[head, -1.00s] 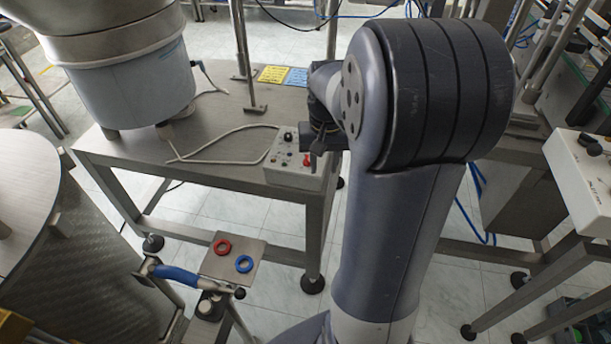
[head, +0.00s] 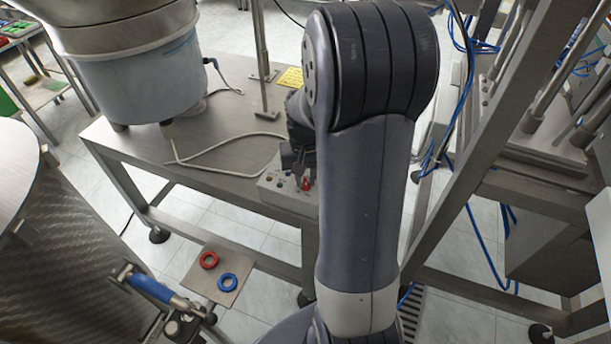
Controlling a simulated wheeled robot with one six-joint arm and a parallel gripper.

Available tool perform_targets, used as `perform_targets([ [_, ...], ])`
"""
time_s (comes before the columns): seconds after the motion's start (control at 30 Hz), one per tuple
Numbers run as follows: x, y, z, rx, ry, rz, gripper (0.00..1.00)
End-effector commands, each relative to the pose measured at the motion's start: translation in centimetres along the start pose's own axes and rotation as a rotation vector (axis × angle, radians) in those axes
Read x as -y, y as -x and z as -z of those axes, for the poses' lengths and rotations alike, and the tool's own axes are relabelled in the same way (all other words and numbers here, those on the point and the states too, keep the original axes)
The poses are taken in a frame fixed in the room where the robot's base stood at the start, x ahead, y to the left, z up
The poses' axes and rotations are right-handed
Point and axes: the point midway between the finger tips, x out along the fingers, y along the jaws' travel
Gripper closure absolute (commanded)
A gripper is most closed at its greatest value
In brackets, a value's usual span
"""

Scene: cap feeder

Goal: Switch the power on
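The small light-grey control box (head: 275,192) sits at the right front corner of the steel table. Small buttons show on its face, and a red switch (head: 306,184) is near its right side. My gripper (head: 297,168) is dark and hangs over the upper part of the box, close to the red switch. It hides the back of the box's face. I cannot tell whether it touches the box. Its fingers are small and dark, partly behind my arm, so their opening is unclear.
A large feeder bowl (head: 140,85) stands on the steel table (head: 215,128), with a pale cable (head: 215,162) running to the box. A small plate (head: 205,280) with a red ring (head: 208,260) and a blue ring (head: 228,282) is below. A metal frame (head: 470,150) stands at right.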

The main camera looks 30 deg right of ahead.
Motion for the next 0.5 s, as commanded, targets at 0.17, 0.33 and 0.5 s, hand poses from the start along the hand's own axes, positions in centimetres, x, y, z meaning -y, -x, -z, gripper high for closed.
perform_targets([
  [0.17, 0.00, 0.02, 0.01, 0.000, 0.000, 0.000, 0.94],
  [0.33, 0.00, 0.03, 0.02, -0.001, 0.000, 0.000, 1.00],
  [0.5, 0.00, 0.04, 0.02, -0.001, -0.002, 0.000, 1.00],
])
